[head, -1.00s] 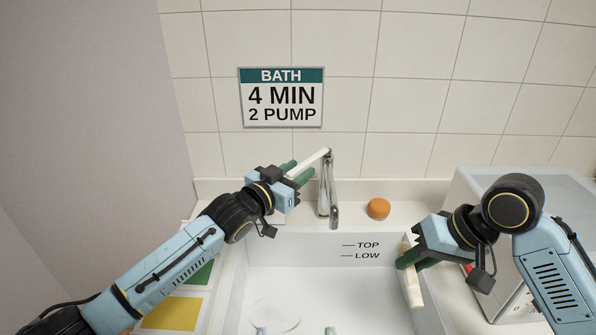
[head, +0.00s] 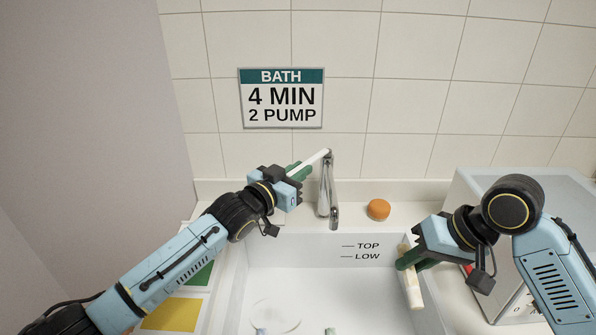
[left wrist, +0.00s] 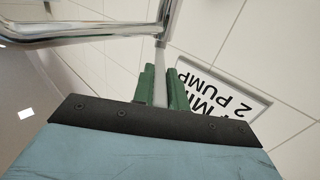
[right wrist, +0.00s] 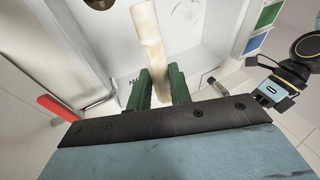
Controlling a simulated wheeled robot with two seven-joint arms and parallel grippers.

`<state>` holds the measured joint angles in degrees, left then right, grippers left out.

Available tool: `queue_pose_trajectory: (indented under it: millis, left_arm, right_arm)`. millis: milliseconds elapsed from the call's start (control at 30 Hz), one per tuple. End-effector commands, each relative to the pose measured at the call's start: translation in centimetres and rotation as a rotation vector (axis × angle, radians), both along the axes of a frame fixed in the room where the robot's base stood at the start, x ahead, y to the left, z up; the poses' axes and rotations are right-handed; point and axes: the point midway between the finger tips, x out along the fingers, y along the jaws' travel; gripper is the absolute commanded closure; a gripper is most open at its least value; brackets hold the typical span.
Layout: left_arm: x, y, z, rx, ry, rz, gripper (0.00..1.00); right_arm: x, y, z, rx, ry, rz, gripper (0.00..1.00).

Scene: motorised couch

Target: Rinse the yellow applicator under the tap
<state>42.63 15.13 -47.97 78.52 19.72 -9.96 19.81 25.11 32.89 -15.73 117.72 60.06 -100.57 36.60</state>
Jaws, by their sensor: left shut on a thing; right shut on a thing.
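The applicator (head: 412,289) is a pale cream-yellow stick at the right wall of the basin, tilted slightly. My right gripper (head: 405,262) is shut on it near its upper part. In the right wrist view the applicator (right wrist: 151,38) extends out from between the green fingers (right wrist: 160,88). The chrome tap (head: 328,190) stands at the back of the basin, its spout pointing down and forward. No water shows. My left gripper (head: 299,173) is shut on the tap's pale lever (head: 315,160). The lever also shows between the fingers in the left wrist view (left wrist: 160,75).
The white basin (head: 300,257) has TOP and LOW marks on its back wall. An orange ball-like object (head: 378,209) sits on the back ledge. A white box (head: 470,190) stands at right. Green and yellow cards (head: 170,314) lie at left. A sign (head: 281,98) hangs behind.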

Motion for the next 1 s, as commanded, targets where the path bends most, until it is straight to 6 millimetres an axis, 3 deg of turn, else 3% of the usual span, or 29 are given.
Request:
queue_pose_trajectory:
  millis: [400,933,967,1000]
  left_arm:
    - [-1.1,-1.9,0.3,-0.01,-0.002,0.141,1.0]
    - [-1.2,-2.0,0.1,-0.001,-0.001,0.19,1.0]
    - [-1.2,-2.0,0.1,-0.001,-0.001,0.19,0.82]
    - [-1.2,-2.0,0.1,-0.001,-0.001,0.19,0.77]
  right_arm:
    - [0.0,0.0,2.2,0.0,-0.001,0.0,1.0]
    - [0.0,0.0,2.4,0.0,0.0,0.0,1.0]
    - [0.0,0.0,2.4,0.0,0.0,0.0,1.0]
    - [0.0,0.0,2.4,0.0,0.0,0.0,1.0]
